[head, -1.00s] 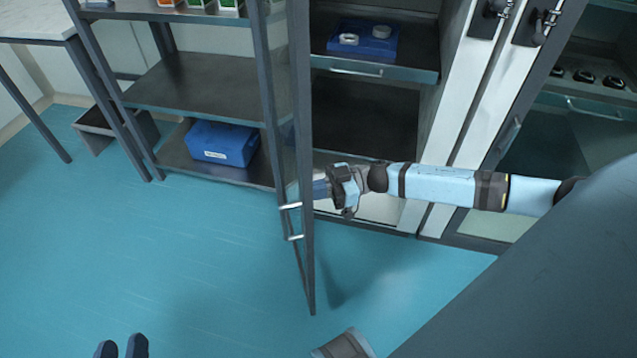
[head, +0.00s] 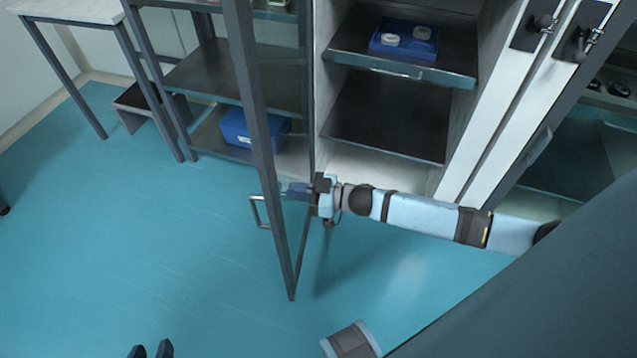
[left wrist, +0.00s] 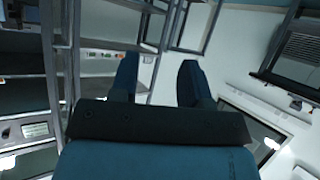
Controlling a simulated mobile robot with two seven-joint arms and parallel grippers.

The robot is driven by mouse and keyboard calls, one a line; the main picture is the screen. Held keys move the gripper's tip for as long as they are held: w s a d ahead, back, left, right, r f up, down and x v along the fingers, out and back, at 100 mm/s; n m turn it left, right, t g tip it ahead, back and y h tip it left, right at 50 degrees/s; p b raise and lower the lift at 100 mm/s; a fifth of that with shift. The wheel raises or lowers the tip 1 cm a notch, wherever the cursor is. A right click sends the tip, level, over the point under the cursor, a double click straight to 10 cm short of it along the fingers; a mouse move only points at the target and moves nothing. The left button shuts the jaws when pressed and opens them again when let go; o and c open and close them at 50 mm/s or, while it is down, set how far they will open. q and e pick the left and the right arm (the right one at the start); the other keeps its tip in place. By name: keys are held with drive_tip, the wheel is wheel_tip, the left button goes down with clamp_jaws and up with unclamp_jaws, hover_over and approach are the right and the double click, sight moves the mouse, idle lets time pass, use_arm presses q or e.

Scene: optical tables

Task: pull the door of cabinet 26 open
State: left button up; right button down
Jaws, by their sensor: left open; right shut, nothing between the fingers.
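The glass door (head: 262,150) of the cabinet stands swung out from the cabinet (head: 390,120), with its dark frame seen at a steep angle in the head view. Its metal handle (head: 259,212) is on the outer, left face. My right gripper (head: 290,192) is shut and empty at the inner side of the door, fingers pointing left at the pane; whether they touch it I cannot tell. My left gripper (head: 151,351) is open and empty at the bottom edge, away from the door. In the left wrist view its two fingers (left wrist: 160,85) stand apart. No cabinet number is readable.
A blue tray (head: 405,40) with two white rings lies on the cabinet's upper shelf. A grey rack (head: 225,75) holding a blue bin (head: 250,130) stands behind the door. A second cabinet (head: 575,150) stands at right.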

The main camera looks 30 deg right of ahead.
use_arm(q)
drive_tip(key=shift+w+d+r+t+h+b, duration=0.4)
drive_tip(key=shift+d+r+b, duration=0.2)
drive_tip(key=shift+b, duration=0.65)
drive_tip(key=shift+w+d+r+t+h+b, duration=0.35)
drive_tip(key=shift+d+r+t+b, duration=0.25)
drive_tip(key=shift+b, duration=0.65)
use_arm(e)
drive_tip(key=w+a+m+t+h, duration=0.1)
drive_tip(key=w+a+h, duration=0.1)
drive_tip(key=w+a, duration=0.6)
drive_tip(key=w+a+m+t+h, duration=0.2)
drive_tip(key=w+a, duration=0.6)
drive_tip(key=w, duration=0.6)
drive_tip(key=shift+w+a+m+t, duration=0.2)
drive_tip(key=shift+w+m+t, duration=0.1)
drive_tip(key=shift+w, duration=0.05)
use_arm(q)
drive_tip(key=shift+a+r, duration=0.15)
drive_tip(key=shift+a, duration=0.05)
use_arm(e)
drive_tip(key=shift+s, duration=0.15)
